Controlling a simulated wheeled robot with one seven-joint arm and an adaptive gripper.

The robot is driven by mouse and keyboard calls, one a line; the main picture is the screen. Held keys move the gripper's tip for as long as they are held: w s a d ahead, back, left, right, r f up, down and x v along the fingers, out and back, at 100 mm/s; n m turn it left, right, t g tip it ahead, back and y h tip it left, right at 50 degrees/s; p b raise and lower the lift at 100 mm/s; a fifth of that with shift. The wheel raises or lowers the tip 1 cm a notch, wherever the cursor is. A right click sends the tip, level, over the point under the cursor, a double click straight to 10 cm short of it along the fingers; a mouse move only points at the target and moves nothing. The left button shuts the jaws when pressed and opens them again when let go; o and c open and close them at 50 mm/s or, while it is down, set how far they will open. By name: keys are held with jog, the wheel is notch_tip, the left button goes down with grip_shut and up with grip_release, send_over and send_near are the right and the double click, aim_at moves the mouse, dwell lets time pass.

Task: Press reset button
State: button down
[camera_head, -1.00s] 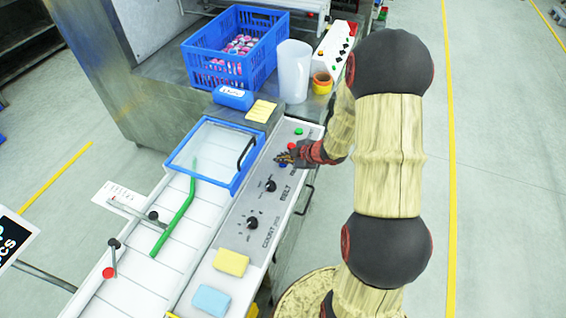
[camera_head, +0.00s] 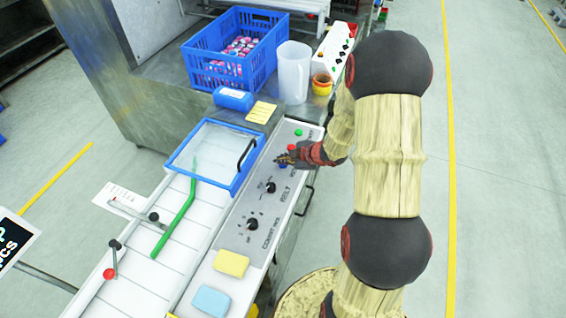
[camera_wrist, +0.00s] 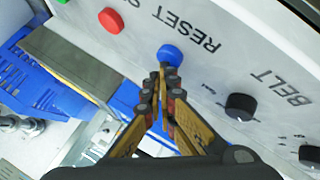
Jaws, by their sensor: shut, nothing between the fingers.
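The blue reset button (camera_wrist: 170,55) sits on the light control panel (camera_head: 243,215) beside the word RESET in the wrist view. My gripper (camera_wrist: 163,72) is shut and empty, its fingertips at the near edge of the blue button in that view. I cannot tell whether they touch it. In the head view my gripper (camera_head: 281,159) is over the upper part of the panel and mostly covers the blue button. A red button (camera_wrist: 111,20) and a green button (camera_wrist: 62,1) lie farther along the panel, left of the blue one in the wrist view.
Black knobs (camera_head: 269,187) sit below the buttons on the panel. A blue-framed clear cover (camera_head: 214,152) with a black handle stands left of it. A yellow sponge (camera_head: 231,263) and a blue sponge (camera_head: 211,301) lie at the near end. A blue crate (camera_head: 205,72) stands behind.

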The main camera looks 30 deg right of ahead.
aim_at(282, 165)
jog(key=shift+r+p, duration=0.4)
jog(key=shift+r, duration=0.15)
notch_tip(282, 165, up, 5)
jog(key=p, duration=0.5)
jog(key=shift+r, duration=0.1)
dwell(0.7)
